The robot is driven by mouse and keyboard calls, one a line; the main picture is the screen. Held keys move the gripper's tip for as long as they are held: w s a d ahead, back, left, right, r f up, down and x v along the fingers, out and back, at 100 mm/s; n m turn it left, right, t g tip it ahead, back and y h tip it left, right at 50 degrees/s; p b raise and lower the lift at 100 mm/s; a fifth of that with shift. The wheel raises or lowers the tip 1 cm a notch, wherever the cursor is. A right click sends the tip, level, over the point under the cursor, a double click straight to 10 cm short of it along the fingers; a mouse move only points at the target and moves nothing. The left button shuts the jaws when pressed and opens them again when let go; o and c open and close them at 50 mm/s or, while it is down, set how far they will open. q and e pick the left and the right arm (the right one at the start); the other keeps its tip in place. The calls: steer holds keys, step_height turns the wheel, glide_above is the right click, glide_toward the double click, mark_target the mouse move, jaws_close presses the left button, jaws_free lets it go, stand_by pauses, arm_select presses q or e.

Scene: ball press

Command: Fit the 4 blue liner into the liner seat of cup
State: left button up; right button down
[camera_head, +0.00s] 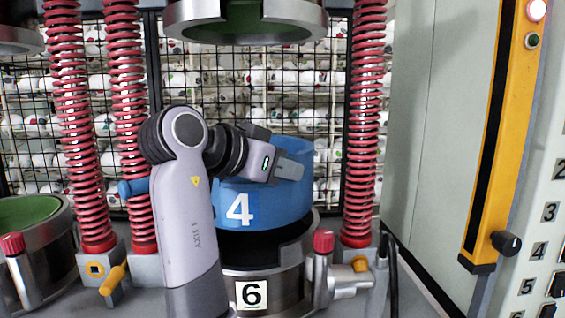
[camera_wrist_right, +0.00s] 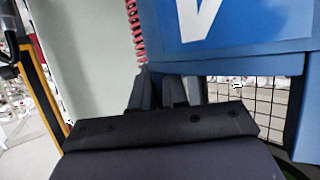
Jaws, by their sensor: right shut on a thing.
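The blue liner (camera_head: 265,203), marked with a white 4, is above the steel cup (camera_head: 290,287) labelled 6. It looks slightly tilted, with a dark gap between its lower edge and the cup's front rim. My right gripper (camera_head: 288,168) is shut on the liner at its near upper side. In the right wrist view the liner (camera_wrist_right: 240,62) fills the upper right, beside the gripper's fingers (camera_wrist_right: 168,92). A blue stub (camera_head: 133,187) shows left of my arm, perhaps the liner's handle. My arm hides the liner's left part, and the cup's inside is mostly hidden. My left gripper is not in view.
Red springs (camera_head: 362,125) stand on both sides of the cup. A steel press ring (camera_head: 245,22) hangs above. Red-capped posts (camera_head: 323,241) flank the cup. Another cup with a green inside (camera_head: 28,211) is at the left. A yellow column (camera_head: 497,130) stands at the right.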

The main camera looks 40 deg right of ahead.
mark_target(272, 198)
steer(key=shift+w+d+r, duration=0.1)
steer(key=shift+w+d, duration=0.05)
stand_by(0.3)
steer(key=shift+a+r, duration=0.1)
steer(key=shift+a, duration=0.1)
steer(key=shift+f+b, duration=0.6)
steer(key=shift+f, duration=0.5)
steer(key=shift+f+b, duration=1)
steer(key=shift+f, duration=0.65)
steer(key=shift+a+f, duration=0.1)
steer(key=shift+f, duration=0.05)
